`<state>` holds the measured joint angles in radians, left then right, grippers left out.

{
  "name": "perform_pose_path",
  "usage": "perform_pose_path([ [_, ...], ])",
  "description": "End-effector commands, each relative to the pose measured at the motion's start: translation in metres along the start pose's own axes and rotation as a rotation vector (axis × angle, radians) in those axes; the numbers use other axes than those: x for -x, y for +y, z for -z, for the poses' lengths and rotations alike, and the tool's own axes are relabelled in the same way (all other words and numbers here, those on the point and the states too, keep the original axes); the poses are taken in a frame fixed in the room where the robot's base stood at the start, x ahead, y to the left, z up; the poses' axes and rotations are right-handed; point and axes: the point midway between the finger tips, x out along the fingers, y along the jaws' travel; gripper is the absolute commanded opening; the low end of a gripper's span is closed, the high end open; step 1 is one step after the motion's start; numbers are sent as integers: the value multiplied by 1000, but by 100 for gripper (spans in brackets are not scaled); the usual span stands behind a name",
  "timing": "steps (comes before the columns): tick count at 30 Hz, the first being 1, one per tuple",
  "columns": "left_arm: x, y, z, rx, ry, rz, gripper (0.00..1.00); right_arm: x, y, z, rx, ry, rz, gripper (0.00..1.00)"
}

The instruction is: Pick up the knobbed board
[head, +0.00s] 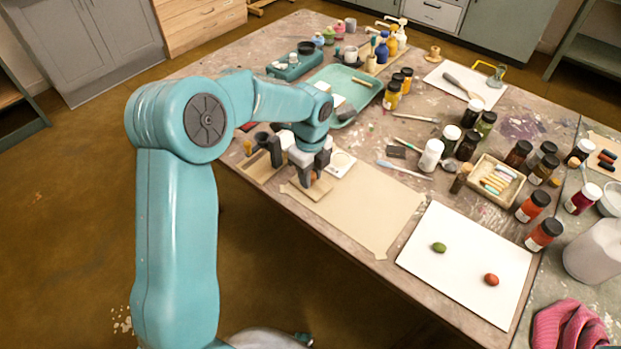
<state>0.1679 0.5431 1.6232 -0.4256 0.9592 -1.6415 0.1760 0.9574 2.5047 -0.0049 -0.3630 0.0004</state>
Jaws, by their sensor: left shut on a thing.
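The knobbed board (309,190) is a small flat piece of pale wood near the table's front edge, at the left end of a beige paper sheet. My left gripper (309,171) is right over it, pointing down, with its fingers shut on the knob. The fingers hide the knob and part of the board. I cannot tell whether the board rests on the sheet or is slightly raised. My right gripper is out of view.
The beige sheet (365,211) is bare to the right of the board. A shallow wooden tray (259,168) lies close on the left. A white sheet (463,265) holds a green and a red lump. Paint jars (467,146) and a teal tray (357,92) stand behind.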

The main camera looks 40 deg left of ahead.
Motion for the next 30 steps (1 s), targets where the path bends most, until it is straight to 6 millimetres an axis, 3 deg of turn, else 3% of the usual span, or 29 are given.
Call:
perform_pose_path([
  [8, 24, -1, 0, 1, -2, 5, 0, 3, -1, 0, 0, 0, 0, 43],
  [13, 65, -1, 0, 0, -1, 7, 0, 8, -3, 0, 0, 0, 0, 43],
  [21, 148, -1, 0, 0, -1, 5, 0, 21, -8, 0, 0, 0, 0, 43],
  [25, 176, -1, 0, -1, 0, 4, 0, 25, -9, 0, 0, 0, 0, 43],
  [30, 196, 0, 0, 0, 0, 2, 0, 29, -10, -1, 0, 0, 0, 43],
])
